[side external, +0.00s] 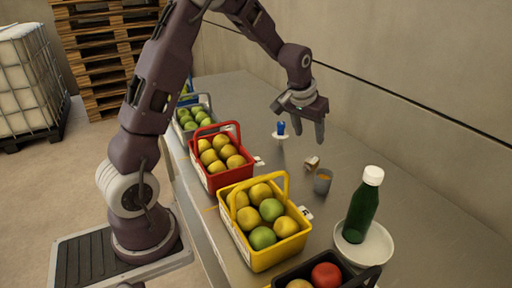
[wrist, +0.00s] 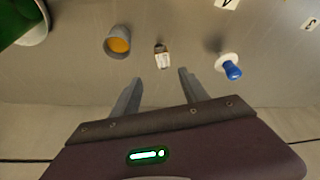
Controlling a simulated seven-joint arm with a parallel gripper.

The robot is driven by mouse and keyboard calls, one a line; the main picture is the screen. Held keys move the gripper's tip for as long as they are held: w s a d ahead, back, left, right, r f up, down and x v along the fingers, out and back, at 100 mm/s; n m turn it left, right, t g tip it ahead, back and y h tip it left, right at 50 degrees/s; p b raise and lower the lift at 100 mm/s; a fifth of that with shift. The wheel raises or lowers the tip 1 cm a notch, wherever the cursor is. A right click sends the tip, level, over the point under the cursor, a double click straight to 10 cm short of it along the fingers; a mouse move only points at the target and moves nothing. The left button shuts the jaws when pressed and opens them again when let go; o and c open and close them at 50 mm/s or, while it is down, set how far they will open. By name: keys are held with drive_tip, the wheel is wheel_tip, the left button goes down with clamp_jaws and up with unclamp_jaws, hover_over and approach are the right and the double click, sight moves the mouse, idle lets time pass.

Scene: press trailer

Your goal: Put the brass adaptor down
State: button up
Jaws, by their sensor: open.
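A small tan and white piece (side external: 312,163), which may be the brass adaptor, sits on the grey table beside a grey cup. It also shows in the wrist view (wrist: 162,56), just beyond the fingertips and roughly centred between them. My gripper (side external: 309,132) is open and empty, raised above the table with its fingers pointing down. In the wrist view the two fingers (wrist: 160,78) are apart with bare table between them. The piece is too small to make out its metal or exact shape.
The grey cup (side external: 322,181) with orange inside stands close to the piece. A blue-knobbed white part (side external: 281,131) stands farther back. A green bottle (side external: 361,207) stands on a white dish (side external: 378,246). Fruit baskets, including yellow (side external: 266,256) and red (side external: 214,183), line the table's near edge.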

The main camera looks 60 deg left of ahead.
drive_tip(key=s+d+r+m+t, duration=0.1)
drive_tip(key=s+d+r, duration=0.4)
drive_tip(key=s+r, duration=0.15)
drive_tip(key=s+d+r+m, duration=0.1)
drive_tip(key=s+d+r, duration=0.45)
drive_tip(key=s, duration=0.25)
drive_tip(key=s+d+m+h, duration=0.1)
drive_tip(key=s+d, duration=0.3)
drive_tip(key=s, duration=1.3)
drive_tip(key=shift+d+f+m+h, duration=0.2)
drive_tip(key=shift+f+m+h, duration=0.15)
drive_tip(key=shift+m, duration=0.35)
